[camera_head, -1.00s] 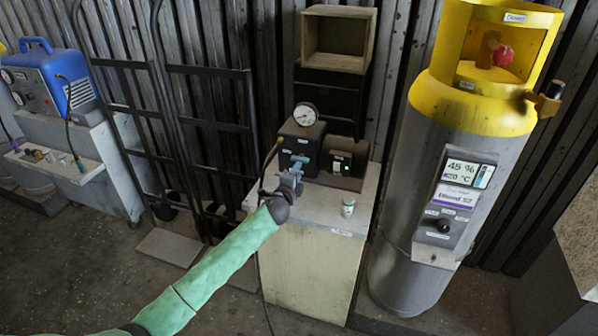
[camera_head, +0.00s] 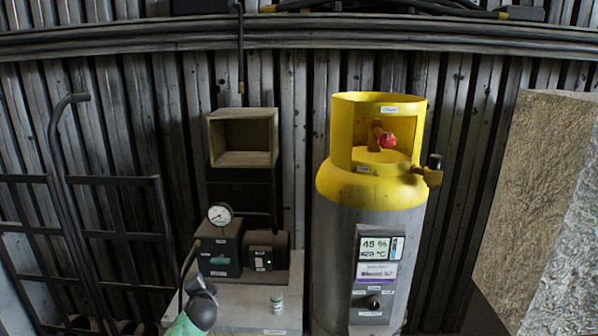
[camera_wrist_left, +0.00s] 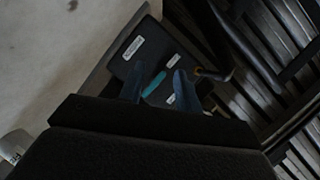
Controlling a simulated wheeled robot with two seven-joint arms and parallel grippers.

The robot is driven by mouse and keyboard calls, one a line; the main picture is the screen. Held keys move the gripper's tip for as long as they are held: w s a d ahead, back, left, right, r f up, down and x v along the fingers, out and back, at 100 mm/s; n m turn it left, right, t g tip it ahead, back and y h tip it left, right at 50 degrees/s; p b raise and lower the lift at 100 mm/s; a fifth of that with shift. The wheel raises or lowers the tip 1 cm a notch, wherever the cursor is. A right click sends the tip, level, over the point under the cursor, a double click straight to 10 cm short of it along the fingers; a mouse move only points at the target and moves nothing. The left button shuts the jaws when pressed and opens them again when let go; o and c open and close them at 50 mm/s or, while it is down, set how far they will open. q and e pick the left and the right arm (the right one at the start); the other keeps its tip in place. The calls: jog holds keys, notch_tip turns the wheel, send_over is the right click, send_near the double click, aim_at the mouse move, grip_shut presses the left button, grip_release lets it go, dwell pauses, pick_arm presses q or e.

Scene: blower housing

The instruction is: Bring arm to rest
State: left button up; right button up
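My left arm (camera_head: 186,326) comes in at the bottom of the head view in a light green sleeve. Its dark wrist (camera_head: 203,308) is in front of the black box (camera_head: 220,248) with the round gauge. In the left wrist view the two bluish fingers of my left gripper (camera_wrist_left: 154,88) stand apart. A teal strip (camera_wrist_left: 153,84) shows between them, on or near the black box face (camera_wrist_left: 150,48); the fingers do not appear closed on it. My right arm and gripper are out of view.
The boxes stand on a pale cabinet (camera_head: 240,309) with a small labelled can (camera_head: 277,302). A grey cylinder with a yellow collar (camera_head: 372,188) stands to the right. Black hand trucks (camera_head: 110,182) lean at the left. A rough block (camera_head: 545,200) is at far right.

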pick_arm(q)
jog(key=s+d+f+n+g+h, duration=0.1)
jog(key=s+d+f+g, duration=0.3)
jog(key=s, duration=1.4)
jog(key=s+d+f+n+g+h, duration=0.2)
jog(key=s+d+f+n+g, duration=0.2)
jog(key=s+f, duration=0.7)
jog(key=s+d+f+n+g+h, duration=0.2)
jog(key=s+d+f+g, duration=0.2)
jog(key=s, duration=2.1)
jog(key=d+f, duration=0.3)
jog(key=shift+f+g, duration=0.3)
jog(key=shift+f, duration=0.1)
